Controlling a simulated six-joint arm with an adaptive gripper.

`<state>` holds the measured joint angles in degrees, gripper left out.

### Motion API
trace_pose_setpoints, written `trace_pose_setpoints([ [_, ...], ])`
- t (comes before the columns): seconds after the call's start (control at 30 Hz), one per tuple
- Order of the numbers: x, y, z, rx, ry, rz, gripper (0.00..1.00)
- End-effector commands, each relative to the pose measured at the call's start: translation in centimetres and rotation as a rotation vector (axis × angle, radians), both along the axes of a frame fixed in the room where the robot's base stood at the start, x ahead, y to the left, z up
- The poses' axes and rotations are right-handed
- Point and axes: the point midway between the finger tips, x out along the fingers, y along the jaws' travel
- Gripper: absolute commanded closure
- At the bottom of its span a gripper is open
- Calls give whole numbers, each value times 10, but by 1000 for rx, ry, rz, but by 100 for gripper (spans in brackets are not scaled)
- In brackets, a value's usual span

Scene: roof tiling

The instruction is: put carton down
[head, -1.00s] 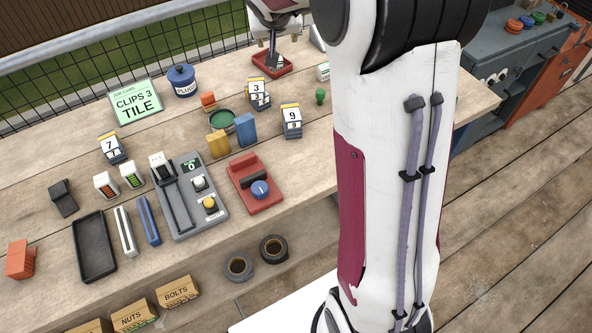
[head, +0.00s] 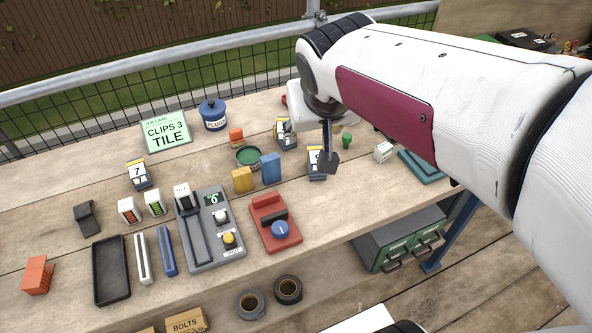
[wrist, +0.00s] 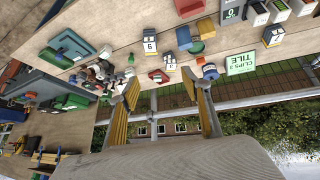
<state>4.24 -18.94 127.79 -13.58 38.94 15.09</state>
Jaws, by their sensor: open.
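My gripper (head: 329,158) hangs above the bench near the "9" flip counter (head: 316,160) in the head view; only a dark finger shows there. In the wrist view my gripper (wrist: 165,105) has its two yellow-padded fingers spread wide, with nothing between them. A small white carton with a green marking (head: 384,151) stands on the bench to the right of the finger, apart from it. I cannot tell whether this is the task's carton.
A green card (head: 166,132), a blue pot (head: 213,115), a yellow block (head: 242,180) and a blue block (head: 270,169) stand on the bench. A slider panel (head: 215,245), a red dial unit (head: 272,215) and a black tray (head: 108,285) lie nearer. Railing (head: 90,85) runs behind.

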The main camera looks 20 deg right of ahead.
Motion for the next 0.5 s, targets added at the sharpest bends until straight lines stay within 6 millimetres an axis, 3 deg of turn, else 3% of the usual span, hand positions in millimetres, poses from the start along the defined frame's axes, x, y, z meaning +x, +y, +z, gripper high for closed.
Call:
trace_pose_setpoints([
  [0.5, -116, 50, -19, 63, 62, 148, 52],
])
